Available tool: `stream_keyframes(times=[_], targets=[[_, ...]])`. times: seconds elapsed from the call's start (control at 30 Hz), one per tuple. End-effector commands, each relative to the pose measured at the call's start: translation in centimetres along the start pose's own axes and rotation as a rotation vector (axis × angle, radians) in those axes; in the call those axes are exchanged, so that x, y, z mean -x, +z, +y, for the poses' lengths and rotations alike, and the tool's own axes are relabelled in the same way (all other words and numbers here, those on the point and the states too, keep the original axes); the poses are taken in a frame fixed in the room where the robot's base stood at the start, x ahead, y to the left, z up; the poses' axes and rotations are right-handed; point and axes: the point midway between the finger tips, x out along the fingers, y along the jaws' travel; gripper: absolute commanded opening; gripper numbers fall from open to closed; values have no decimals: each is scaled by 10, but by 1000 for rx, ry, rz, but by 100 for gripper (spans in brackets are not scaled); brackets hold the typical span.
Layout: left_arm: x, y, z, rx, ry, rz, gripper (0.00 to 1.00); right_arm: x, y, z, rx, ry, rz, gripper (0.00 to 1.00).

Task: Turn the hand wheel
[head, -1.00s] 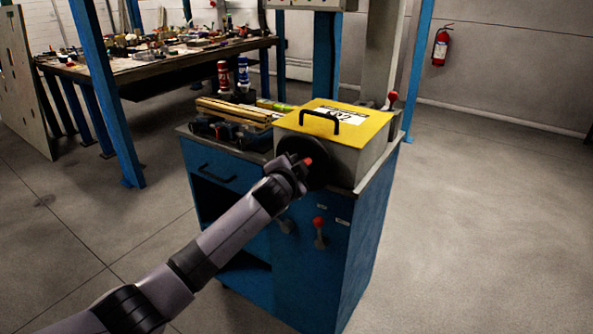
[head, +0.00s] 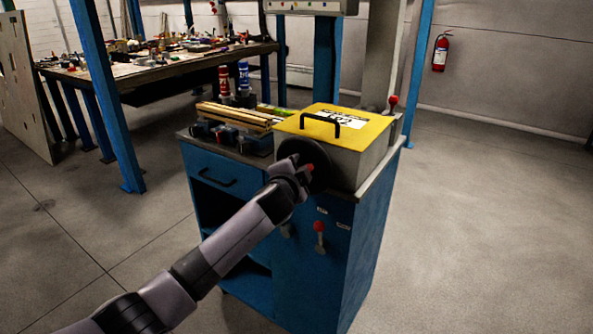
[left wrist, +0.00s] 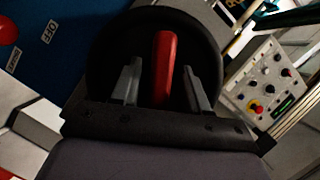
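The hand wheel (head: 319,169) is a black disc on the front of a grey box with a yellow lid, on top of the blue cabinet. In the left wrist view the black wheel (left wrist: 108,45) fills the upper middle. The red grip (left wrist: 165,62) stands between the two fingers of my left gripper (left wrist: 162,82), with a visible gap on each side. The fingers are open. My right gripper is not in view.
A red-knobbed lever (head: 392,102) stands behind the box (head: 365,161). Wooden strips (head: 240,114) lie left of it. A cluttered workbench (head: 150,68) is behind. The floor at right is clear.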

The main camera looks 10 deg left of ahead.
Motion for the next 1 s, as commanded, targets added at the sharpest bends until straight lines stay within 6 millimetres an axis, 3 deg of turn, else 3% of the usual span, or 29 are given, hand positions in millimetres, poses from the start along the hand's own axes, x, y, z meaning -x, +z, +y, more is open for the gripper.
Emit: stream_keyframes(times=[0.37,1.0], targets=[[5,2,2,1,3,-5,45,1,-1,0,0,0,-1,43],[65,0,1,1,2,-1,45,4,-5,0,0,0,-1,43]])
